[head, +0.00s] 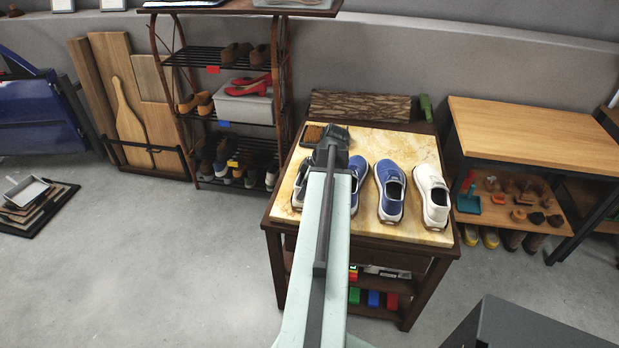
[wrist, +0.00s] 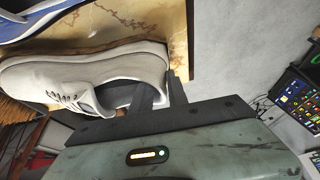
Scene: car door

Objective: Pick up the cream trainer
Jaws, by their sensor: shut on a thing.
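The cream trainer (wrist: 110,68) fills the left of the wrist view, with its laces to the left and heel to the right. My gripper (wrist: 160,92) is shut on its heel, with one dark finger inside the opening and the other outside the heel. I cannot tell whether the sole touches the tabletop. In the head view, a pale shoe (head: 297,201) shows at the left of the marble-topped table (head: 420,236), largely hidden by my arm; it appears to be this trainer. My gripper is not clear there.
To the right on the table stand a blue shoe (head: 357,172), another blue shoe (head: 389,206) and an off-white shoe (head: 436,206). A brush (head: 313,134) lies at the back left. A shoe rack (head: 190,120) stands behind left. A wooden bench (head: 535,135) stands right.

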